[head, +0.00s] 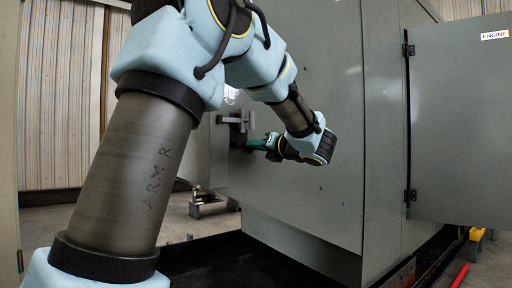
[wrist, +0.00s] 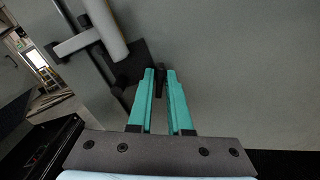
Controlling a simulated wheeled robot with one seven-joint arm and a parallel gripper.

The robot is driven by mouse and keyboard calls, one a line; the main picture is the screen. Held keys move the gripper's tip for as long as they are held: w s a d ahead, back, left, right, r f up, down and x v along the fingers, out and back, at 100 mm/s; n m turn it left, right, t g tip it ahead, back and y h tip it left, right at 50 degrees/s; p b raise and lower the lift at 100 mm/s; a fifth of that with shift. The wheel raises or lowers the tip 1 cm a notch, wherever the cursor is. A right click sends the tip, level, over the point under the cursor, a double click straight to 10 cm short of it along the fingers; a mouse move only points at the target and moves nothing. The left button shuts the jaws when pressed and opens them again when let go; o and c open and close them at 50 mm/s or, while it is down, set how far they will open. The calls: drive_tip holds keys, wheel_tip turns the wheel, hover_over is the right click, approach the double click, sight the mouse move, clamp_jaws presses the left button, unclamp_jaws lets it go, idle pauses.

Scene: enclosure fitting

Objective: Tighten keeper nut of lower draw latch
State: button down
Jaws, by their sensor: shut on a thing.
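My gripper (head: 249,144) has teal fingers and reaches left to the grey enclosure wall in the head view. In the wrist view its fingertips (wrist: 160,76) are closed on a small dark piece, the keeper nut (wrist: 160,83), which is mostly hidden between them. The lower draw latch (head: 236,120) is just left of the fingertips. In the wrist view it shows as a grey bar with a crosspiece (wrist: 105,30) beside a dark bracket (wrist: 130,66). The thread and any gap behind the nut cannot be made out.
The enclosure wall (head: 305,195) is flat and close to my arm. An open door marked ENGINE (head: 460,120) stands at the right. A small metal item (head: 205,208) is on the floor at the left. A red bar (head: 460,276) lies at the lower right.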

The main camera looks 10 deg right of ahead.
drive_tip(key=shift+a+f+m+p, duration=0.1)
drive_tip(key=shift+f+m+p, duration=0.1)
drive_tip(key=shift+m+p, duration=6)
drive_tip(key=shift+f+m+p, duration=0.15)
drive_tip(key=shift+m+p, duration=2.95)
drive_tip(key=shift+m, duration=6.1)
drive_tip(key=shift+f, duration=0.1)
drive_tip(key=shift+s, duration=0.1)
drive_tip(key=c, duration=0.9)
unclamp_jaws()
